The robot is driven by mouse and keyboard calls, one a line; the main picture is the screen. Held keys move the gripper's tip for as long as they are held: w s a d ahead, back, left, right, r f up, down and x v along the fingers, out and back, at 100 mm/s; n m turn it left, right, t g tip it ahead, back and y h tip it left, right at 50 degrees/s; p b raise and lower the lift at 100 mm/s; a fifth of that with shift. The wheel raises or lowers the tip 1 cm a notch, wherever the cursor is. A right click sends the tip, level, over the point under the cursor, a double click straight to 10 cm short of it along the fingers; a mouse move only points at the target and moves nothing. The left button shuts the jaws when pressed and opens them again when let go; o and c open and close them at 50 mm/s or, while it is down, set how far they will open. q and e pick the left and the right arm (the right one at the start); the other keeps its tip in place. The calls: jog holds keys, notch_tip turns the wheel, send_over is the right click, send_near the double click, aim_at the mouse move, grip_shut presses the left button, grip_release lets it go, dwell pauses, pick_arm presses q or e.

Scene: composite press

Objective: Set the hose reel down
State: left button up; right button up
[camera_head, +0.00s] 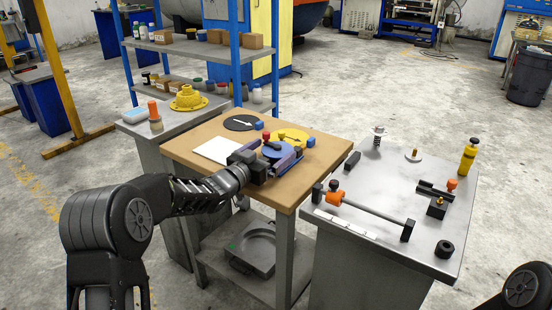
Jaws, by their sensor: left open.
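A blue round piece (272,151), possibly the hose reel, lies at the front right of the wooden table top (200,138). My left gripper (284,161) is open at this piece, low over the table; its jaws partly hide it, and I cannot tell whether they touch it. A black disc with a white arrow (241,123) lies farther back. My right gripper is out of view.
A white sheet (217,150) lies left of my gripper. A grey table at right holds a yellow bottle (467,158), an orange-collared bar (365,212) and a black ring (444,249). A yellow stepped part (187,98) stands on the left table. Blue-post shelving rises behind.

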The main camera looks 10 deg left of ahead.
aim_at(271, 153)
pick_arm(q)
jog(key=shift+c, duration=0.3)
jog(key=shift+r, duration=0.1)
jog(key=c, duration=1.7)
jog(key=shift+o, duration=0.2)
notch_tip(271, 153, up, 10)
jog(key=p, duration=0.2)
